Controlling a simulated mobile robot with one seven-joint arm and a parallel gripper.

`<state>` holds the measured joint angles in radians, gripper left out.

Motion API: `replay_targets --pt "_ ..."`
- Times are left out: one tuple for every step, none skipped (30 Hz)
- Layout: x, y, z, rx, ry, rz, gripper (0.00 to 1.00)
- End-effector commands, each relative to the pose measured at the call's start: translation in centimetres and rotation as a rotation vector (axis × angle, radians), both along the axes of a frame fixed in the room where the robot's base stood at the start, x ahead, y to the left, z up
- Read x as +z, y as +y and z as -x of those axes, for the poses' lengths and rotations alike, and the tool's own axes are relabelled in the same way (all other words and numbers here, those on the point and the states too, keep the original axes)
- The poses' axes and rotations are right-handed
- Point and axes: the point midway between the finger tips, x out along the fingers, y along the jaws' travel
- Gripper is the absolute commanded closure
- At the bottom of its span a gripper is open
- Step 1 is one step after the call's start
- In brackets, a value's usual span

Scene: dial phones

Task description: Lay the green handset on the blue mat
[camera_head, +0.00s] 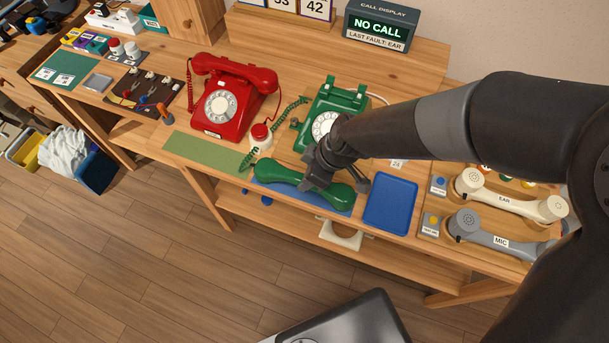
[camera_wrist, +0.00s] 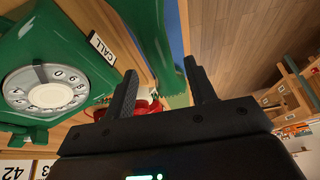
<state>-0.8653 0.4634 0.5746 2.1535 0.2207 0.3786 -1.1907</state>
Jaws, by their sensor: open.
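The green handset (camera_head: 278,173) lies along the blue mat (camera_head: 322,205), near the table's front edge. Blue shows at its near side and ends. My gripper (camera_head: 308,184) is open over the middle of the handset and hides part of it. In the wrist view the gripper (camera_wrist: 163,85) has its two dark fingers apart, with the green handset (camera_wrist: 164,50) seen beyond and between them. I cannot tell whether the fingers touch it. The green dial phone (camera_head: 335,105) stands behind, its cradle empty; its dial also shows in the wrist view.
A red phone (camera_head: 230,100) with its handset on stands left, beside a green mat (camera_head: 203,152). A red-and-white round piece (camera_head: 260,135) stands between the phones. A blue tray (camera_head: 390,203) lies right, then cream (camera_head: 510,198) and grey (camera_head: 495,232) handsets. The display (camera_head: 380,27) reads "NO CALL".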

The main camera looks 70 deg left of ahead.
Motion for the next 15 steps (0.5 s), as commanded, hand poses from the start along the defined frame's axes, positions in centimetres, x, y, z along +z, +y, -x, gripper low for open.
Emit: replay_targets --pt "1.1 -0.3 -0.5 -0.003 -0.003 -0.003 0.49" --pt "1.6 -0.4 -0.6 -0.004 -0.002 -0.003 0.49" --pt "2.3 -0.6 -0.8 -0.004 -0.003 -0.003 0.49" --pt "2.8 -0.8 -1.0 -0.003 -0.003 -0.003 0.49" --pt "3.3 -1.0 -1.1 -0.003 -0.002 -0.002 0.49" --pt "3.9 -1.1 -1.3 -0.004 -0.003 -0.003 0.49" --pt "4.4 -1.3 -1.4 -0.002 -0.002 -0.002 0.49" --pt "4.8 -1.4 -1.5 -0.003 -0.001 -0.001 0.49" --pt "5.3 -1.5 -1.6 -0.002 -0.002 -0.002 0.49" --pt "5.6 -1.6 -1.7 -0.002 -0.002 -0.002 0.49" --pt "5.9 -1.7 -1.8 -0.002 -0.001 -0.001 0.49" --pt "6.3 -1.8 -1.9 -0.002 -0.002 -0.002 0.49" --pt "6.5 -1.9 -2.0 -0.002 -0.002 -0.002 0.49" --pt "6.7 -2.0 -2.0 -0.002 -0.002 0.0 0.49" --pt "6.9 -2.0 -2.1 -0.001 -0.001 0.0 0.49"
